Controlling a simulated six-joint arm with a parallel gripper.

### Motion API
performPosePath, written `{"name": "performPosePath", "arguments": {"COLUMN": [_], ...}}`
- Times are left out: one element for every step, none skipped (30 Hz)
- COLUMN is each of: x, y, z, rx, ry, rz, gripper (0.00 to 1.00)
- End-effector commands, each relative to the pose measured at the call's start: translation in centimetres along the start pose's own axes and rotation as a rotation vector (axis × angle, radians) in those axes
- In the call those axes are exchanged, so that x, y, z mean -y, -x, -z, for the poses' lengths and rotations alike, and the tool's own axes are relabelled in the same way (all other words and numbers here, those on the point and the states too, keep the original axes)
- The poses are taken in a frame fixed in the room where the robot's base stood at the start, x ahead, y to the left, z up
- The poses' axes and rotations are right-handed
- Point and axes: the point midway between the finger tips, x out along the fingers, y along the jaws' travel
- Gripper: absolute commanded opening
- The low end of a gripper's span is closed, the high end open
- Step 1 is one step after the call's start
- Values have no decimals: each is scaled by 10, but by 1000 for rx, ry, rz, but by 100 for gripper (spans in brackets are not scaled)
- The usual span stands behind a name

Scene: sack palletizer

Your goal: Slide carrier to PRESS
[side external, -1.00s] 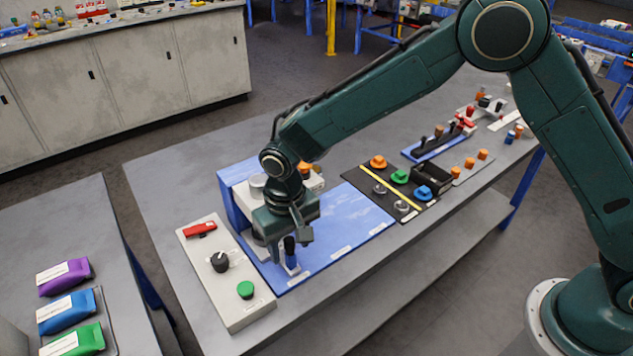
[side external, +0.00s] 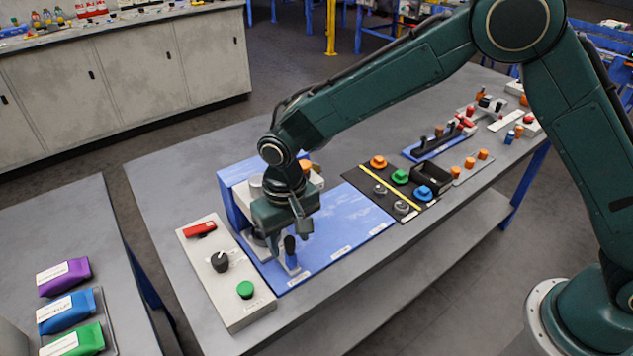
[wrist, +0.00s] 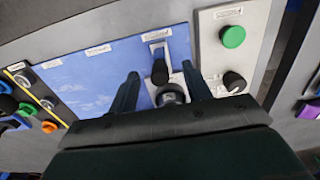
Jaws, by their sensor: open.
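The carrier, with an upright black handle (side external: 290,244) on a pale base, stands on the blue board (side external: 338,232) near its left end. The handle also shows in the wrist view (wrist: 160,72), in front of my fingertips. My gripper (side external: 284,232) is open above the carrier, its fingers spread in the wrist view (wrist: 163,85). A dark round part (wrist: 172,95) lies between the fingers there. The handle is not clasped. White labels line the board's front edge, too small to read. My gripper hides part of the press frame behind (side external: 236,200).
A control panel (side external: 222,280) with a red switch, black knob and green button (side external: 245,289) is left of the board. A black tray (side external: 385,192) with coloured knobs stands right of it. Sacks (side external: 66,308) lie on the left table. The board's right half is clear.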

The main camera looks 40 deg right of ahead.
Motion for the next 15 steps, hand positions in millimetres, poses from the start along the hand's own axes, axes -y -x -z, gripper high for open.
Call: {"name": "performPosePath", "arguments": {"x": [0,0,0,0,0,0,0,0,0,0,0,0,0,0,0], "y": [2,3,4,4,5,6,7,8,9,10,11,12,13,14,15], "z": [0,0,0,0,0,0,0,0,0,0,0,0,0,0,0], "rx": [-1,-1,0,0,0,0,0,0,0,0,0,0,-1,-1,-1], "ry": [0,0,0,0,0,0,0,0,0,0,0,0,0,0,0], "rz": [0,0,0,0,0,0,0,0,0,0,0,0,0,1,1], "gripper": [49,49,49,49,49,49,49,49,49,49,49,49,49,49,49]}}
